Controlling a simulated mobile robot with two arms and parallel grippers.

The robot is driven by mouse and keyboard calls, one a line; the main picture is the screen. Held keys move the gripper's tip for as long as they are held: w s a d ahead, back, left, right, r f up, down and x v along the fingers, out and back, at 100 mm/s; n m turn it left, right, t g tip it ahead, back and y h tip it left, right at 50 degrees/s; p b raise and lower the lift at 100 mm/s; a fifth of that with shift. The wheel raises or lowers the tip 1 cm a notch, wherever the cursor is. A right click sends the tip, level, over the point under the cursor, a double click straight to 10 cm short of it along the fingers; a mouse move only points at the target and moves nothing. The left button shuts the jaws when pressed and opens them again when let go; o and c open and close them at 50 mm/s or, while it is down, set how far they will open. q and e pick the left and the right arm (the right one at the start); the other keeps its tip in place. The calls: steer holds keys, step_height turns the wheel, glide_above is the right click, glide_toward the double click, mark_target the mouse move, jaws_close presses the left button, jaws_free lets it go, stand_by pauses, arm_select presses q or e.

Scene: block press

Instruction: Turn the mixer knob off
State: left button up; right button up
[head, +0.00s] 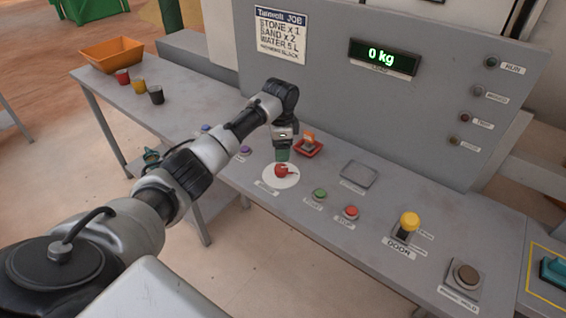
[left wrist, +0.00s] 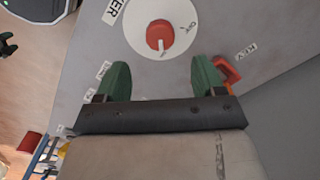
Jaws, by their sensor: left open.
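The mixer knob (head: 281,170) is a red knob on a white round dial (head: 269,183) set in the grey console top. In the left wrist view the knob (left wrist: 159,36) is just beyond the fingertips, with small lettering on the dial beside it. I cannot tell for sure which mark it points to. My left gripper (head: 283,155) points down above the knob's far side in the head view. Its two green fingers (left wrist: 161,78) are apart with nothing between them, and they do not appear to touch the knob. My right gripper is not in view.
A red key switch (head: 309,148) is close behind the gripper. Green (head: 320,194) and red (head: 351,212) buttons and a yellow-topped door lever (head: 409,222) are to the right. Cups (head: 156,95) and an orange bin (head: 112,53) stand at the far left. The display (head: 382,57) reads 0 kg.

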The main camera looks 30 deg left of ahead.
mark_target(281, 168)
arm_select(q)
step_height(281, 168, down, 4)
steer(key=shift+s+r, duration=0.1)
steer(key=shift+r, duration=0.15)
step_height(281, 168, down, 3)
steer(key=shift+r, duration=0.1)
steer(key=shift+f, duration=0.7)
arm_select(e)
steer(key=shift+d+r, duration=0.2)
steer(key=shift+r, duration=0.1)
arm_select(q)
steer(key=shift+c, duration=0.5)
